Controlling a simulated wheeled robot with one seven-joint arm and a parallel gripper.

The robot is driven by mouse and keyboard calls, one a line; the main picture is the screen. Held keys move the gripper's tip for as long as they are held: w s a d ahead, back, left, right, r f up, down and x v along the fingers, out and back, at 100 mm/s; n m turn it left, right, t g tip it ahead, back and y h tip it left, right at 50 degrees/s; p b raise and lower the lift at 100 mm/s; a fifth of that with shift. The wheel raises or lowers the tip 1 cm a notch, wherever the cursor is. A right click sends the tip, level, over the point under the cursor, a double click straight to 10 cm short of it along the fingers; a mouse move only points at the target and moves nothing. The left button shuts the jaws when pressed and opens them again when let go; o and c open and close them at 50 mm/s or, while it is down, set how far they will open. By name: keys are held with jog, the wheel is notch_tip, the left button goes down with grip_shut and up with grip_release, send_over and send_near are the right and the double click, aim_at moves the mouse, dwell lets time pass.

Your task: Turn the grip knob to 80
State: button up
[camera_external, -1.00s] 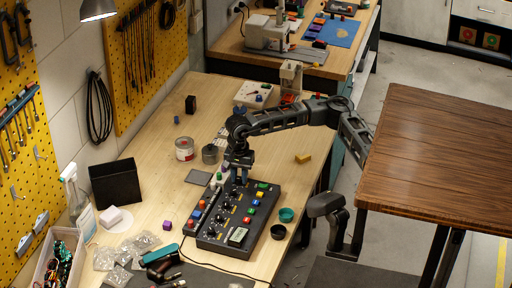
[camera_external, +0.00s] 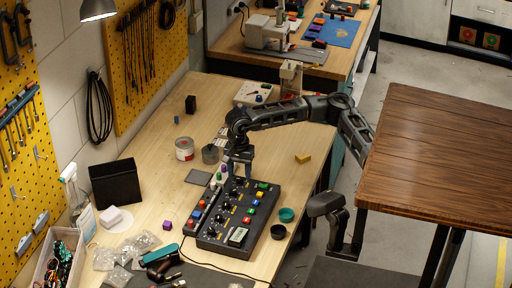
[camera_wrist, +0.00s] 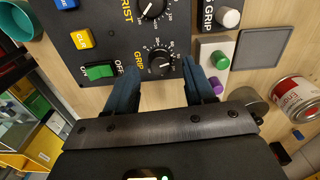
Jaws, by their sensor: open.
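The grip knob (camera_wrist: 160,62) is a round black dial with white scale marks on the dark control panel (camera_external: 212,240), labelled GRIP in yellow. Its exact setting is too small to read. My gripper (camera_external: 240,175) is over the far end of the panel. In the wrist view its two dark blue fingers are apart, with the knob showing between their tips and nothing held. I cannot tell whether the fingers touch the knob. The knob itself is hard to make out in the external view.
The wrist knob (camera_wrist: 152,8), a green ON/OFF switch (camera_wrist: 99,72) and a yellow CLR button (camera_wrist: 82,39) are close by. Teal (camera_external: 287,214) and black (camera_external: 278,232) cups stand right of the panel.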

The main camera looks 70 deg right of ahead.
aim_at(239, 179)
notch_tip(239, 179, up, 6)
jog(key=shift+f, duration=0.15)
jog(key=shift+a, duration=0.1)
dwell(0.5)
